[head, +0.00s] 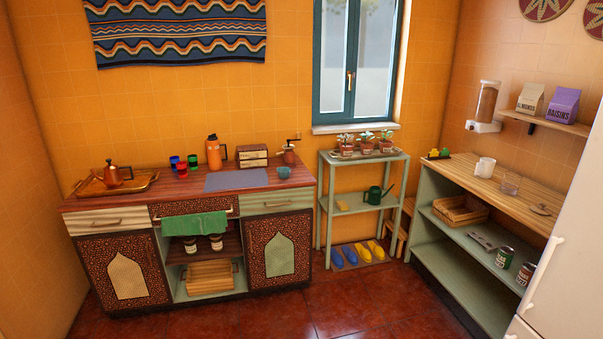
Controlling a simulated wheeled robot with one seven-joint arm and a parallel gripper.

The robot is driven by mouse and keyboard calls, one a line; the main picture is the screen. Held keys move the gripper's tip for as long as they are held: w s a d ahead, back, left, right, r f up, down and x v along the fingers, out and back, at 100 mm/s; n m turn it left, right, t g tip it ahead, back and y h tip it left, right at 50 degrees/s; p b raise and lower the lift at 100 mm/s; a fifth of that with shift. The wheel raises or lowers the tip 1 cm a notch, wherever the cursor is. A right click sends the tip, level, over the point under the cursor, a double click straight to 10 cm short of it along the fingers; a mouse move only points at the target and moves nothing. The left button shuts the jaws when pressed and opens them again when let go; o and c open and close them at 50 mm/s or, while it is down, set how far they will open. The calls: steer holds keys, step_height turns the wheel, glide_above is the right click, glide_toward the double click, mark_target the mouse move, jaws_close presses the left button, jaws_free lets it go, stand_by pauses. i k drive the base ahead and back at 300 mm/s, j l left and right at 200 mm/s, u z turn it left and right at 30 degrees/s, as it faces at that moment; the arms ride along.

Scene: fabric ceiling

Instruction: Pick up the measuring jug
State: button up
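My gripper is not in view.
A flat wooden item (540,209) lies nearer on the worktop. A white cabinet or fridge (570,215) covers the right edge. A wall shelf (545,122) holds two packets. The red tiled floor (300,312) is clear in front.

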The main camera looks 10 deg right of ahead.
mark_target(484, 168)
steer(key=i+l+z, duration=0.35)
steer(key=i, duration=0.55)
steer(key=i+z, duration=0.35)
steer(key=i, duration=0.6)
steer(key=i+j+z, duration=0.2)
steer(key=i+z, duration=0.15)
steer(key=i, duration=0.6)
steer(key=i+z, duration=0.2)
steer(key=i, duration=0.25)
steer(key=i+j+z, duration=0.2)
steer(key=i, duration=0.25)
steer(key=i+z, duration=0.2)
steer(key=i, duration=0.25)
steer(key=i+j+z, duration=0.2)
steer(key=i, duration=0.2)
steer(key=i+j+z, duration=0.5)
steer(key=i+l, duration=0.05)
steer(key=i, duration=0.05)
